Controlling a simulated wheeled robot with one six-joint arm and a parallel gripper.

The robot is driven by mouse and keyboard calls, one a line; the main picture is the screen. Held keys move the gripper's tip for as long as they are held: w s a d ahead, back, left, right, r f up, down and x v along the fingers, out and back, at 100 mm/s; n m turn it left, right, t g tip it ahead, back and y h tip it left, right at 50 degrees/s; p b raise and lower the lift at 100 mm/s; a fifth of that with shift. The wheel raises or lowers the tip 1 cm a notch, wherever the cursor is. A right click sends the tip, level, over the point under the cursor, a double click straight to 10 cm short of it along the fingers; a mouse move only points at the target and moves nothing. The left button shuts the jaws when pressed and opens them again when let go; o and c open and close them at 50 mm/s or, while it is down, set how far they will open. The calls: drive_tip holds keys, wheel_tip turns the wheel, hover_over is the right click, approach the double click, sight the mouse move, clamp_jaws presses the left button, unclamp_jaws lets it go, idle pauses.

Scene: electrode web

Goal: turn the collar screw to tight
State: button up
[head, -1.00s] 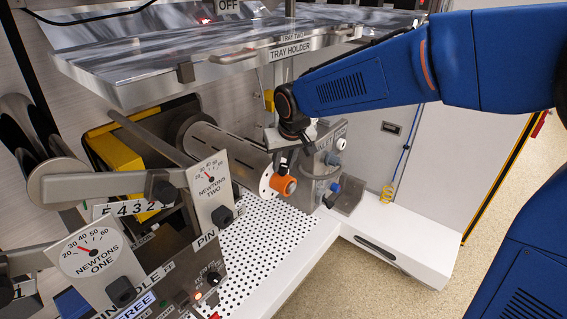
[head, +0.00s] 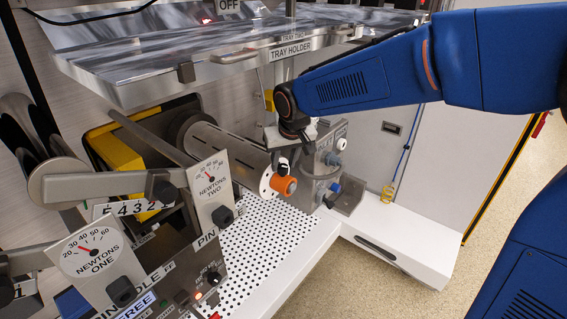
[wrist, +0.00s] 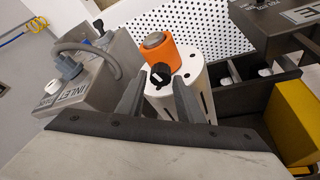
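The collar screw is a black knob (wrist: 160,74) with a white mark, on the side of an orange collar (wrist: 160,52). The collar sits at the end of a pale slotted cylinder (wrist: 198,88). The collar also shows in the head view (head: 283,184), with the black knob (head: 282,167) on top. My gripper (wrist: 158,94) is open. Its two dark fingers stand apart on either side of the knob's line, with a visible gap to the knob in the wrist view. In the head view my gripper (head: 283,155) is just above the collar. Any tight marking is not readable.
A grey inlet box (head: 322,165) with knobs and a hose stands close beside the collar. A metal tray (head: 230,62) hangs above. A perforated white plate (head: 265,235) lies below. Two newton gauges (head: 210,185) stand at left.

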drive_tip(key=v, duration=1.7)
drive_tip(key=shift+o, duration=1.4)
drive_tip(key=w+f+n, duration=0.2)
drive_tip(key=f, duration=0.3)
drive_tip(key=w+a+f+n+g+y, duration=0.1)
drive_tip(key=w+f+n, duration=0.1)
drive_tip(key=f, duration=0.3)
drive_tip(key=w+a+f+n, duration=0.1)
drive_tip(key=w+f+n, duration=0.1)
drive_tip(key=f, duration=0.4)
drive_tip(key=shift+w+a+f+n+g+y, duration=0.1)
drive_tip(key=shift+w+a+n+g+y, duration=0.05)
drive_tip(key=shift+w+n+g+y, duration=0.2)
drive_tip(key=c, duration=1)
